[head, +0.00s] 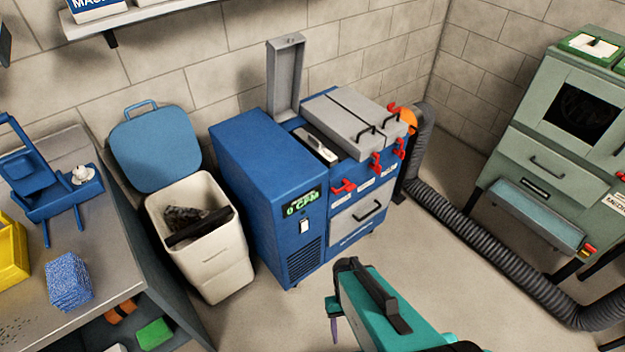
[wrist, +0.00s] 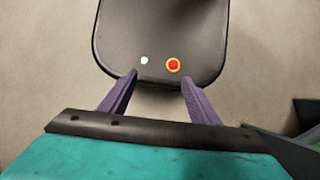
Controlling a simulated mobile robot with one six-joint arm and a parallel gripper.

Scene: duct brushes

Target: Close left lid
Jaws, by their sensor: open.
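The left lid (head: 287,78) is a narrow grey panel on the blue machine (head: 262,165). It stands upright, hinged at the back, over an open slot. A pale object with a dark part (head: 318,146) shows in that slot. The other two grey lids (head: 352,122) lie flat beside it to the right. My gripper (head: 334,328) is low in front of the machine, well apart from the lid, with a purple finger showing below the teal arm. In the wrist view its two purple fingers (wrist: 160,88) are spread with nothing between them. The lid is outside the wrist view.
Red clamps (head: 344,187) stick out along the machine's front. A cream bin (head: 203,240) with its blue lid raised stands to the left. A grey hose (head: 480,226) runs along the floor to the right, by a green cabinet (head: 560,140). Floor between is clear.

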